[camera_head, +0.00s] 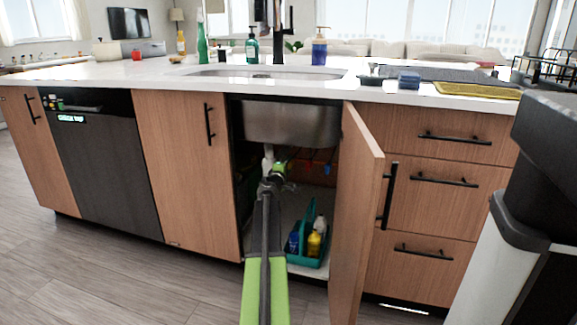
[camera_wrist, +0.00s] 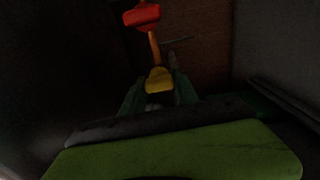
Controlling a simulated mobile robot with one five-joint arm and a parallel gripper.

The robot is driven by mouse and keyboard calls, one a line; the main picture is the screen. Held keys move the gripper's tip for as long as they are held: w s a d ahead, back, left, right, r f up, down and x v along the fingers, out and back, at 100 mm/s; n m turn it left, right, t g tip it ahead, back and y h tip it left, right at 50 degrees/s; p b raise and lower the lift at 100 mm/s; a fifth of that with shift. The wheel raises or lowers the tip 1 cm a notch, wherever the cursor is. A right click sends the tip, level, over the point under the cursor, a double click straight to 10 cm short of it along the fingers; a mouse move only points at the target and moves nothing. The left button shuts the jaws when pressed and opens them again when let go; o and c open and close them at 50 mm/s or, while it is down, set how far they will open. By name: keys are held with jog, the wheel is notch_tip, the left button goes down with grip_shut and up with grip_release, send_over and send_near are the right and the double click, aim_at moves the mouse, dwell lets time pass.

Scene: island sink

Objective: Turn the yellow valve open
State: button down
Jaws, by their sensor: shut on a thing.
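The yellow valve (camera_wrist: 158,80) shows in the middle of the dark wrist view, between the two fingers of my gripper (camera_wrist: 160,92). My gripper is shut on it. An orange pipe (camera_wrist: 154,46) runs up from behind the valve. In the head view my arm reaches into the open cabinet under the sink, and my gripper (camera_head: 284,172) is below the basin. There the gripper and arm hide most of the yellow valve, so its angle is hard to tell.
A red valve handle (camera_wrist: 142,15) sits beyond the yellow one. The cabinet door (camera_head: 357,210) stands open to the right of my arm. A teal caddy (camera_head: 308,260) with bottles stands on the cabinet floor. The steel basin (camera_head: 292,124) hangs above.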

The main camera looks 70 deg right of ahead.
jog(key=shift+w+a, duration=0.1)
jog(key=c, duration=0.9)
grip_release()
jog(key=a, duration=1.1)
jog(key=s+a, duration=0.1)
jog(key=a, duration=0.5)
jog(key=shift+a, duration=0.15)
